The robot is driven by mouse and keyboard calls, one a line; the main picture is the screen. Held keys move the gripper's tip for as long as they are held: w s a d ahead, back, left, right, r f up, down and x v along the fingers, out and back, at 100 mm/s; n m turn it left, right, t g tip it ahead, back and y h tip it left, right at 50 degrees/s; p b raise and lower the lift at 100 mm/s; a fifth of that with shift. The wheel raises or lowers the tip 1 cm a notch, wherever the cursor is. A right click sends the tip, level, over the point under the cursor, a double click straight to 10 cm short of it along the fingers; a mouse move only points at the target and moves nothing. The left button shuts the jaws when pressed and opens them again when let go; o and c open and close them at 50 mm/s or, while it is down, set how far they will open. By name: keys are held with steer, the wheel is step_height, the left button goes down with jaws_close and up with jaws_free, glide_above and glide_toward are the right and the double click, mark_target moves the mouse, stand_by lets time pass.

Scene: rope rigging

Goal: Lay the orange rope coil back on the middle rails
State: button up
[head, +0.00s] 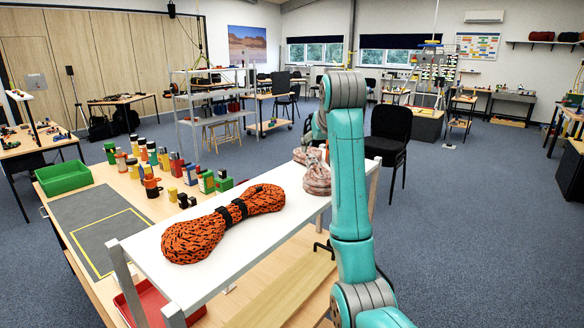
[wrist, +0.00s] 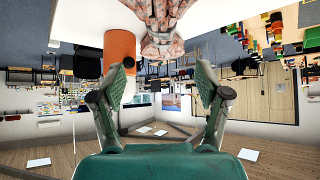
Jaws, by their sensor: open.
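The orange rope coil (head: 222,222), flecked with black and bound by black straps at its waist, lies lengthwise on a white raised shelf (head: 225,262) in the head view. My gripper (wrist: 162,80) shows open and empty in the wrist view. In the head view my arm hides most of it near the shelf's far end, apart from the orange coil. A pale pink patterned bundle (head: 316,176) lies at that end; it also shows in the wrist view (wrist: 163,40), beyond the open fingers. I cannot tell which parts are the middle rails.
A smooth orange object (wrist: 120,45) stands near the bundle in the wrist view. Left of the shelf, a table holds a green bin (head: 63,177), several small bottles and cans, and a grey mat (head: 100,225). A red bin (head: 150,305) sits below. A black chair (head: 390,135) stands behind my arm.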

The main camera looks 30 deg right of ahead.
mark_target(314, 159)
steer(key=x, duration=0.3)
steer(key=shift+w+a+f, duration=0.1)
steer(key=shift+w+f, duration=0.15)
steer(key=shift+f, duration=0.05)
steer(key=shift+x, duration=3.1)
steer(key=shift+r, duration=0.1)
jaws_close()
